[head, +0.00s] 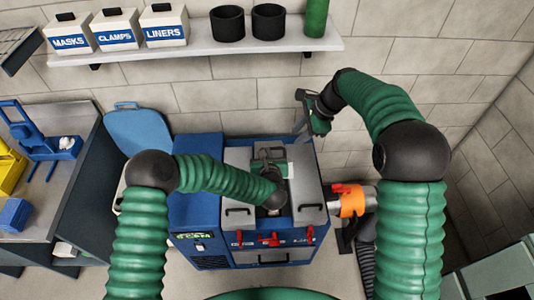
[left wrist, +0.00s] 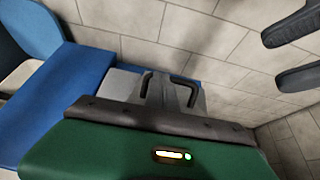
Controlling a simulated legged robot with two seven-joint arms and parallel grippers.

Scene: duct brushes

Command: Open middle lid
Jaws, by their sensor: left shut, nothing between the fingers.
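The blue machine (head: 190,215) stands in the middle of the head view with grey lids on top. The left lid (head: 238,185) and right lid (head: 305,180) lie flat with black handles near their front edges. The middle lid is mostly hidden under my left arm. My left gripper (head: 267,152) is over the middle of the machine top. My right gripper (head: 302,112) is open and empty, behind and right of the machine top.
Red latches (head: 271,239) line the machine's front. A shelf (head: 200,47) above holds labelled boxes, black pots and a green cylinder. An orange tool (head: 352,202) is at the machine's right side.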

